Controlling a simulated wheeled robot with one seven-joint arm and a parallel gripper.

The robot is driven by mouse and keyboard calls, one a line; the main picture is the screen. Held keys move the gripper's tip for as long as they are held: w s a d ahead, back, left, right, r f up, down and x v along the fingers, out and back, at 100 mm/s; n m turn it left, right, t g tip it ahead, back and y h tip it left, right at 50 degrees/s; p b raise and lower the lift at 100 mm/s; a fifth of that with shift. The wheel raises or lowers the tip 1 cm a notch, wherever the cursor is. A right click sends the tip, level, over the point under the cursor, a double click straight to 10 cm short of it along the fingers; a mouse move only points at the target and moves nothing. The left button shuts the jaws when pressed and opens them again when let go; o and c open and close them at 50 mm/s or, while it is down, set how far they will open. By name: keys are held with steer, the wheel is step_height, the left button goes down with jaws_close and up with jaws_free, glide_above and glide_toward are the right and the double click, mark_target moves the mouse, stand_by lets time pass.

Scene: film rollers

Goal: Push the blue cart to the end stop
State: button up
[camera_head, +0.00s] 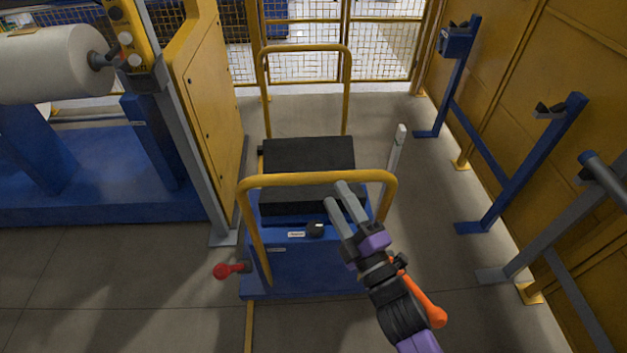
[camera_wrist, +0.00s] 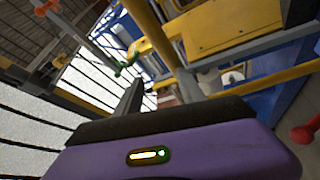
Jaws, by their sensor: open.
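The blue cart (camera_head: 300,262) stands on the floor in the middle of the head view. It has a black block load area (camera_head: 308,156) and yellow tube handles, a near one (camera_head: 290,180) and a far one (camera_head: 305,48). My gripper (camera_head: 336,195) is open and empty at the near handle, right of its middle. Its fingertips overlap the bar in the picture; I cannot tell whether they touch it. In the wrist view the two fingers (camera_wrist: 158,88) are apart, with a yellow tube beyond them. I cannot make out the end stop for certain.
A red knob (camera_head: 222,270) sticks out left of the cart. A yellow machine panel (camera_head: 195,95) and white roll (camera_head: 50,65) stand left. A grey post (camera_head: 395,155) and blue stands (camera_head: 530,165) are right. A mesh fence (camera_head: 385,45) closes the back. Floor beyond the cart looks clear.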

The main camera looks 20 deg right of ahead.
mark_target(323, 183)
steer(key=w+n, duration=0.1)
steer(key=w, duration=0.1)
steer(key=w+n+p, duration=0.1)
steer(key=w, duration=0.1)
steer(key=w+f+n+p, duration=0.1)
steer(key=w+n, duration=0.1)
steer(key=w, duration=0.1)
steer(key=shift+a+g, duration=0.3)
steer(key=shift+a, duration=0.1)
steer(key=shift+w+p, duration=0.3)
steer(key=shift+w, duration=0.35)
jaws_close()
stand_by(0.8)
